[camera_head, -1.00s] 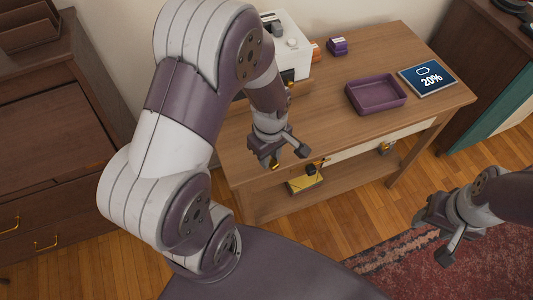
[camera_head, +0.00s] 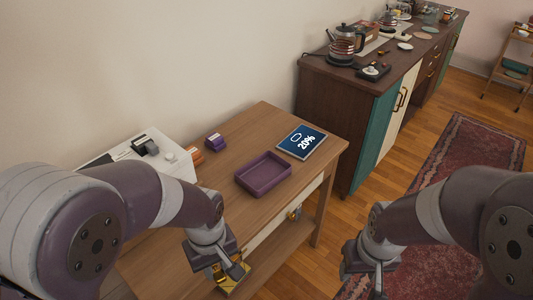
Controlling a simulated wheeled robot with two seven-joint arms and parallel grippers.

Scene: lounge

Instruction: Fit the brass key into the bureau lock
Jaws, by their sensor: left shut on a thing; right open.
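My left gripper (camera_head: 230,273) is low in the picture, by the front edge of the wooden table. It is shut on a small brass-coloured piece (camera_head: 219,273), which looks like the brass key; the fingers hide most of it. My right gripper (camera_head: 362,281) is open and empty over the floor, to the right of the table.
A yellow-gold object (camera_head: 236,288) shows below my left gripper. A dark sideboard (camera_head: 330,100) stands behind.

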